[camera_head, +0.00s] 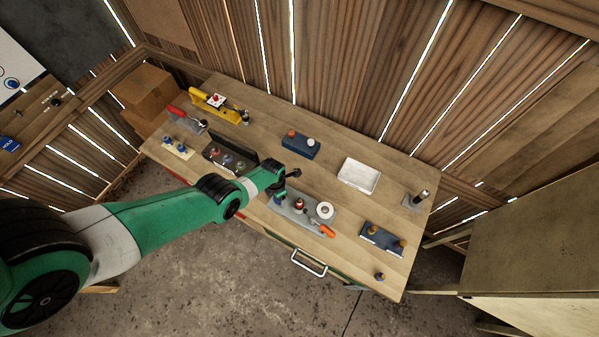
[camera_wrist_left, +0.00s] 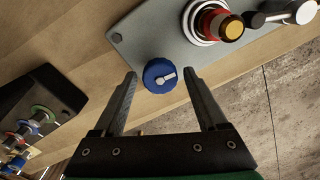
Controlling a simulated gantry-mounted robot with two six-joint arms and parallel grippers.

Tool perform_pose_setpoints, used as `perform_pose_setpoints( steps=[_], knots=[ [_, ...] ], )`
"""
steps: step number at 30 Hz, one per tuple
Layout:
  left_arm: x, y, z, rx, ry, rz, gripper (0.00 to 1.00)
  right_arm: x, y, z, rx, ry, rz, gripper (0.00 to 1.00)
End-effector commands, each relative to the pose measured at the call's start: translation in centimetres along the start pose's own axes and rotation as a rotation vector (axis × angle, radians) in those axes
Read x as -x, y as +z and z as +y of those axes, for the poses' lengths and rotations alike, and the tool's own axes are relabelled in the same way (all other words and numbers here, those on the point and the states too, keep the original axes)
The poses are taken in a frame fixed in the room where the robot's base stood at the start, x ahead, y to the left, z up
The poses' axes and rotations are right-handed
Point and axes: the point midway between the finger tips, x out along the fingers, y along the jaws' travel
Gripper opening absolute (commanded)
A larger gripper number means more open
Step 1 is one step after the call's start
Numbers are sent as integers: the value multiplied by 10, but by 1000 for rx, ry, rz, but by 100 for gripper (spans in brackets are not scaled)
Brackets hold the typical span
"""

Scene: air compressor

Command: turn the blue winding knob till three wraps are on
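The blue winding knob (camera_wrist_left: 155,80) with a pale pointer on its face sits at one end of a grey plate (camera_wrist_left: 150,33). In the left wrist view my left gripper (camera_wrist_left: 161,75) is open, with one finger on each side of the knob and a small gap showing on both sides. In the head view the left gripper (camera_head: 281,183) is over the left end of the same grey plate (camera_head: 290,208), and it partly hides the knob. Wraps cannot be made out. My right gripper is not in view.
A red part with an amber top (camera_wrist_left: 222,27) stands beside the knob. An orange handle (camera_head: 327,231) is at the plate's right end. A dark box (camera_head: 230,156) with coloured rings lies to the left. A white tray (camera_head: 358,175) and a blue block (camera_head: 300,146) stand behind.

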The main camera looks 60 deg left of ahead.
Motion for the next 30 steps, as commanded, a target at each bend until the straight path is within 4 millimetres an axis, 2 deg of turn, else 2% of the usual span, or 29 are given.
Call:
perform_pose_setpoints(
  steps=[10,22,30],
  knots=[
    [5,0,0,-3,0,0,76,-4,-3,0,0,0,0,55],
    [60,0,0,-3,0,0,76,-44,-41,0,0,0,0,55],
    [60,0,0,-3,0,0,76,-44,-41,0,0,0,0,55]
  ],
)
